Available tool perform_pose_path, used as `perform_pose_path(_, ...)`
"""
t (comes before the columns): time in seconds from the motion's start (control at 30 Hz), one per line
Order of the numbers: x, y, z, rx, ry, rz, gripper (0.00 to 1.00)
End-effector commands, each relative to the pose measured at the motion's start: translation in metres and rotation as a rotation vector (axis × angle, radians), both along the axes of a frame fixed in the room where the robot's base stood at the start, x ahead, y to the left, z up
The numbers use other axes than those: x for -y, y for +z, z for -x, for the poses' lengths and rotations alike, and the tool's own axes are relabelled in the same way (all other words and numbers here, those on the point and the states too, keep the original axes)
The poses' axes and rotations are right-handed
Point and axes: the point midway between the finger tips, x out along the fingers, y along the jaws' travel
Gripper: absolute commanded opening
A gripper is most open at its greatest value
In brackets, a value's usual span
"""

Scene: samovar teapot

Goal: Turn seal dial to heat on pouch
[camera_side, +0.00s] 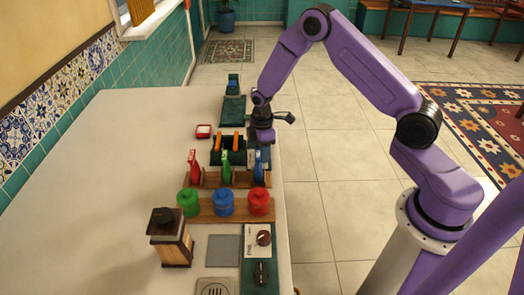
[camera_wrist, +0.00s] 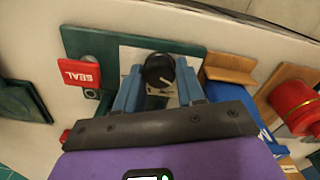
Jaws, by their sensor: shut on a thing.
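The seal dial (camera_wrist: 158,72) is a round black knob with a white pointer line in the wrist view. It sits on a pale plate on a dark green board (camera_wrist: 88,42). The pointer slants toward the lower right in the picture. In the side view my gripper (camera_side: 262,140) is low at the table's right edge and hides the dial. I cannot make out a pouch for certain.
A wooden grinder (camera_side: 170,238) and another plate with a dark knob (camera_side: 263,238) are nearer. The table's left side is clear.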

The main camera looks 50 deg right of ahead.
Motion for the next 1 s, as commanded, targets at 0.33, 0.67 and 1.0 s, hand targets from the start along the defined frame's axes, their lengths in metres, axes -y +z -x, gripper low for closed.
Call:
perform_pose_path(0.33,-0.0008,0.0005,0.0002,-0.001,-0.222,0.0,0.08)
perform_pose_path(0.67,-0.0004,0.0006,-0.0001,0.0,-0.498,0.0,0.08)
perform_pose_path(1.0,-0.0003,0.0006,0.0,0.0,-0.689,0.0,0.08)
